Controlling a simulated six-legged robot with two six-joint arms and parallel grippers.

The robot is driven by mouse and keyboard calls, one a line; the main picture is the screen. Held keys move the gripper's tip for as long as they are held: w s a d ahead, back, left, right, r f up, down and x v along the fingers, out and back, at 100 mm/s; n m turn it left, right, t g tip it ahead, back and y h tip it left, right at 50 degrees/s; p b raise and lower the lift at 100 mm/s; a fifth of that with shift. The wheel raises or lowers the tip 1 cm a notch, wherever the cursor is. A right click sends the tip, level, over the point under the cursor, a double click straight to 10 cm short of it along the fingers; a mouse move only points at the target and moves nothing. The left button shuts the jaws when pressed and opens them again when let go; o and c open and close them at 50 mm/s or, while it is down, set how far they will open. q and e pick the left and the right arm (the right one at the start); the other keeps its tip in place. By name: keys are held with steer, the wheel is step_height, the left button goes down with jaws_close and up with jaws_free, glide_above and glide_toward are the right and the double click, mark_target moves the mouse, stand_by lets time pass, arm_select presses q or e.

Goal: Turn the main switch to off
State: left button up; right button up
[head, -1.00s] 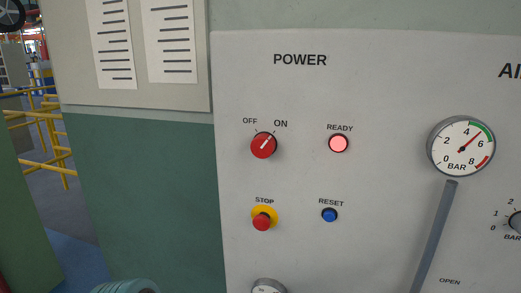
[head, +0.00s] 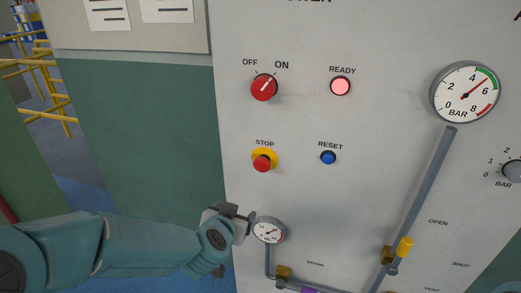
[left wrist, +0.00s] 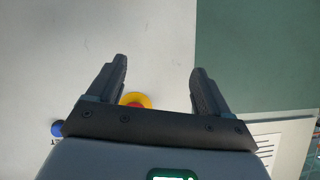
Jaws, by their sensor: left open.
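The main switch (head: 264,88) is a red round knob on the grey POWER panel, below the OFF and ON labels. Its white pointer line leans up and right, towards ON. My left gripper (head: 246,214) is at the lower left of the panel, well below the switch and beside a small gauge. In the left wrist view the left gripper (left wrist: 160,75) is open, with nothing between its fingers. The switch does not show in that view. My right gripper is not in view.
The STOP button (head: 263,160) with a yellow collar lies between the switch and my gripper. A blue RESET button (head: 328,157) and a lit READY lamp (head: 340,86) are to the right. A large gauge (head: 465,92) and small gauge (head: 268,231) stick out.

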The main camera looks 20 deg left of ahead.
arm_select(q)
step_height(320, 180, up, 12)
steer(key=n+t, duration=0.1)
steer(key=t, duration=0.2)
steer(key=t+h+p, duration=0.1)
steer(key=t+h, duration=0.1)
steer(key=t, duration=0.1)
glide_toward(261, 92)
steer(key=w, duration=0.9)
steer(key=shift+w+d+p, duration=0.1)
steer(key=shift+d+p, duration=0.2)
steer(key=c, duration=1.1)
